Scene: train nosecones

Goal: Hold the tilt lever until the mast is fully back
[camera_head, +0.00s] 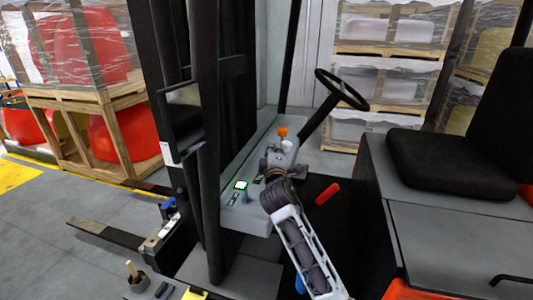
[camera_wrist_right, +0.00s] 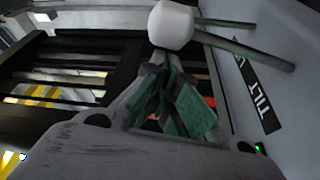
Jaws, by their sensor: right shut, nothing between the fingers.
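The tilt lever's white knob (camera_wrist_right: 171,25) shows in the right wrist view, with its rod running right past a dark label reading TILT (camera_wrist_right: 262,95). A white knob (camera_head: 287,146) also shows on the console in the head view, below an orange knob (camera_head: 283,131). My right gripper (camera_head: 272,164) is at the console; its fingers (camera_wrist_right: 162,68) are shut and empty, with their tips right at the white knob. Whether they touch it I cannot tell. The dark mast (camera_head: 205,120) stands upright left of the console; its exact tilt is unclear. My left gripper is not in view.
A steering wheel (camera_head: 341,89) and black seat (camera_head: 437,160) are to the right. A red lever (camera_head: 327,193) is right of my forearm. A lit green display (camera_head: 241,185) is on the console. A fork (camera_head: 105,232) extends left; wrapped crates (camera_head: 75,50) stand behind.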

